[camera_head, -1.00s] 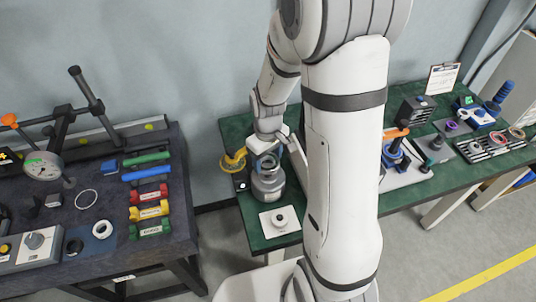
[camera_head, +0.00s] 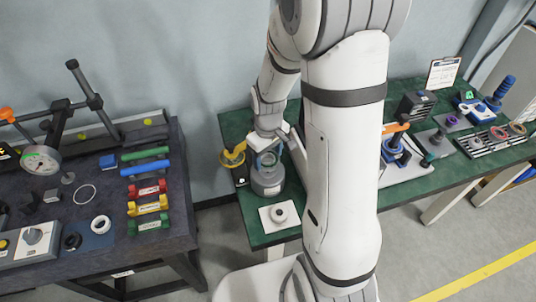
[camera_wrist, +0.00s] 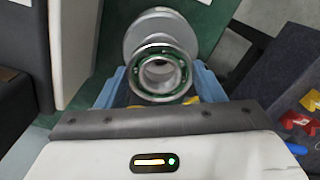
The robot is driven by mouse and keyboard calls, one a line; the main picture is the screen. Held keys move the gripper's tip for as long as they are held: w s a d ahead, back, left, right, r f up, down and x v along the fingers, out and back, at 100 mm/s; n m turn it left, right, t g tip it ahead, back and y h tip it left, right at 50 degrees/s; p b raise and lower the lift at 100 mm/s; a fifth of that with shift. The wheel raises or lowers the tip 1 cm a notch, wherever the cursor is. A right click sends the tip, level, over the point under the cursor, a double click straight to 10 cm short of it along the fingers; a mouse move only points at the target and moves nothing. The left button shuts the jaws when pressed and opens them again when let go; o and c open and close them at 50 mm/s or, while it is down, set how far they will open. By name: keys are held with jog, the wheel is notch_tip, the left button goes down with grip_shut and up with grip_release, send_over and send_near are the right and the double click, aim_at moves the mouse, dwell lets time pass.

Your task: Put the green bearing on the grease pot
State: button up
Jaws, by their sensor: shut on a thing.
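The green bearing (camera_wrist: 160,74) is a metal ring with a green band. It sits between the blue fingertips of my gripper (camera_wrist: 163,82) in the wrist view. In the head view, the bearing (camera_head: 267,159) shows as a small ring just under my gripper (camera_head: 266,148). The grease pot (camera_head: 268,184) is a grey round pot on the green table, directly below the bearing in that view. A grey round body, apparently the pot (camera_wrist: 150,27), shows behind the bearing in the wrist view. I cannot tell whether bearing and pot touch.
A white plate with a round part (camera_head: 266,225) lies in front of the pot. A yellow ring-shaped item (camera_head: 232,158) stands left of it. My arm hides the table's middle. A dark bench (camera_head: 110,262) with several coloured parts stands at left, across a gap.

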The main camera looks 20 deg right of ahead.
jog(key=shift+f, duration=0.15)
jog(key=shift+f+b, duration=1.05)
jog(key=shift+f, duration=0.05)
jog(key=shift+f+b, duration=0.55)
jog(key=o, duration=1.2)
jog(key=shift+o, duration=0.2)
notch_tip(320, 180, up, 8)
jog(key=p, duration=0.5)
jog(key=shift+p, duration=0.4)
